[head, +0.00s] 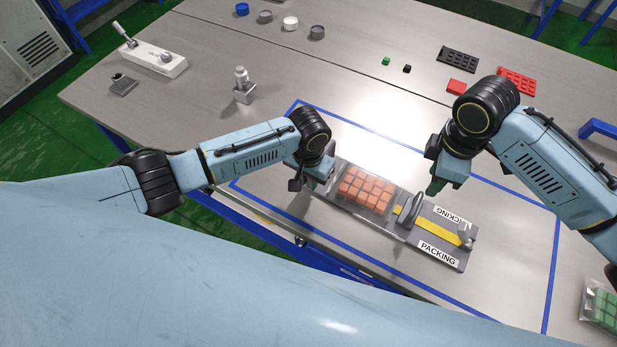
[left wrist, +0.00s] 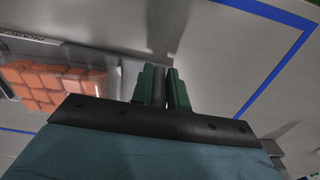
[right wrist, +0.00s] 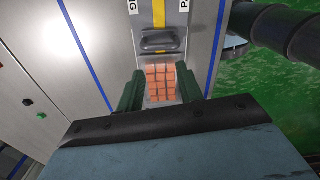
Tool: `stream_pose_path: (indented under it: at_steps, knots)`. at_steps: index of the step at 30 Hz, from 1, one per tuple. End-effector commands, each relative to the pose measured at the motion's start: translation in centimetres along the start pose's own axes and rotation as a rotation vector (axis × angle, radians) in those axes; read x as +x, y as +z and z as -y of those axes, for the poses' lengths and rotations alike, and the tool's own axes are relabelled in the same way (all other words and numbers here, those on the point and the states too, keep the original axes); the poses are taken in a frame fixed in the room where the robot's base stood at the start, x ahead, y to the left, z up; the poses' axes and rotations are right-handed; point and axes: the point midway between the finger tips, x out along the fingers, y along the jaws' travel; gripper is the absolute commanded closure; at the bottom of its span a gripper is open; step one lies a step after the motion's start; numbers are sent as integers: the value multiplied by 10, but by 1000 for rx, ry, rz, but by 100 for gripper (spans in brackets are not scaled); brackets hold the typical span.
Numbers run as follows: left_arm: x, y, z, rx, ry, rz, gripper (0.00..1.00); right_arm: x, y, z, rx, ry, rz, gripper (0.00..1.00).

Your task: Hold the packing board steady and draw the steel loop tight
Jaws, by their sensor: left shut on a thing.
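The grey packing board (head: 398,229) lies on the table, with a yellow strip (head: 436,231) and "PACKING" labels on its right part. A clear bag of orange blocks (head: 365,189) rests on its left part. The steel loop (head: 411,209) stands upright over the board beside the bag; it also shows in the right wrist view (right wrist: 160,42). My left gripper (head: 308,183) is at the board's left end, its green fingers shut on a dark upright handle (left wrist: 160,85). My right gripper (head: 436,186) is open and empty, above and behind the loop.
A grey knob (head: 465,235) stands at the board's right end. A blue tape outline (head: 388,137) surrounds the board. A bag of green blocks (head: 601,308) lies at right. Red trays (head: 517,80), a black tray (head: 458,60) and several caps (head: 290,23) sit farther back.

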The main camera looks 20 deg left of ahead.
Motion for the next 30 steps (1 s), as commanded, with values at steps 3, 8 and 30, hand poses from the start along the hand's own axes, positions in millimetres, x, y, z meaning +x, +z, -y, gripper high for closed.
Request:
stream_pose_path:
  at_steps: [3,8,30]
  knots:
    - [0,0,0,0,0,-1,100,0,0,0,0,0,0,66]
    - [0,0,0,0,0,-1,100,0,0,0,0,0,0,66]
    - [-1,-1,0,0,0,-1,100,-13,-17,-4,982,28,109,66]
